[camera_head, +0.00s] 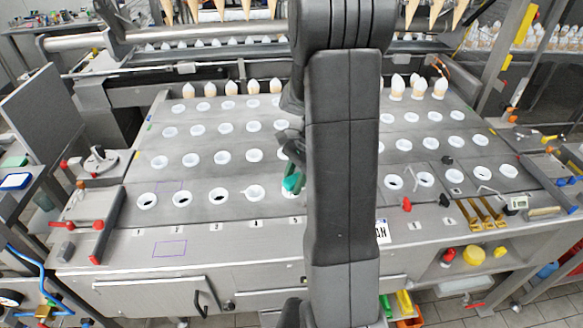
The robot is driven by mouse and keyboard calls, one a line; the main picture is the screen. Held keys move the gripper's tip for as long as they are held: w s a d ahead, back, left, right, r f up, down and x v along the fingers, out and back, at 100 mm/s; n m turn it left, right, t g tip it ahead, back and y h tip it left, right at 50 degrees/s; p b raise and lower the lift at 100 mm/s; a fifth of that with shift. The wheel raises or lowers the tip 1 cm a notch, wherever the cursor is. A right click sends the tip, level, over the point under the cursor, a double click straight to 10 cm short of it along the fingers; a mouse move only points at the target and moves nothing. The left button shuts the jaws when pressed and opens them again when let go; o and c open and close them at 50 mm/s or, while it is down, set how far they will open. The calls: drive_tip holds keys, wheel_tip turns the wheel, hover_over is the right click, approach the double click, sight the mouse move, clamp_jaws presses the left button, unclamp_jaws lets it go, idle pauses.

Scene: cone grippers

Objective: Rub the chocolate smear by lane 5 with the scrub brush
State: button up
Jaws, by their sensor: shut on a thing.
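My gripper (291,165) is partly hidden behind my own arm, over the near rows of white-rimmed holes by lane 5. It is shut on a teal-green thing that looks like the scrub brush (292,182). The brush is low over the plate, beside the near hole of lane 5; I cannot tell whether it touches the surface. The lane number 5 (295,220) shows on the front strip just below it. I cannot make out the chocolate smear; brush, gripper and arm cover part of that area.
The grey plate (230,238) holds rows of white-rimmed holes (219,196). Filled cones stand at the back, with more cones hanging above. A lever clamp (100,160) is at left; brass pieces (482,212) and small tools lie at right. The front strip left of lane 5 is mostly clear.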

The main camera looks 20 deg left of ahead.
drive_tip(key=shift+s+d+f+b, duration=0.1)
drive_tip(key=shift+s+f+b, duration=0.05)
drive_tip(key=shift+f+b, duration=0.55)
drive_tip(key=b, duration=0.4)
hover_over(290, 211)
drive_tip(key=w, duration=0.1)
drive_tip(key=shift+d+f, duration=0.15)
drive_tip(key=shift+f, duration=1)
drive_tip(key=shift+d+f, duration=0.15)
drive_tip(key=shift+f, duration=0.95)
drive_tip(key=shift+f+b, duration=0.35)
drive_tip(key=shift+f, duration=0.7)
drive_tip(key=shift+w+d, duration=0.1)
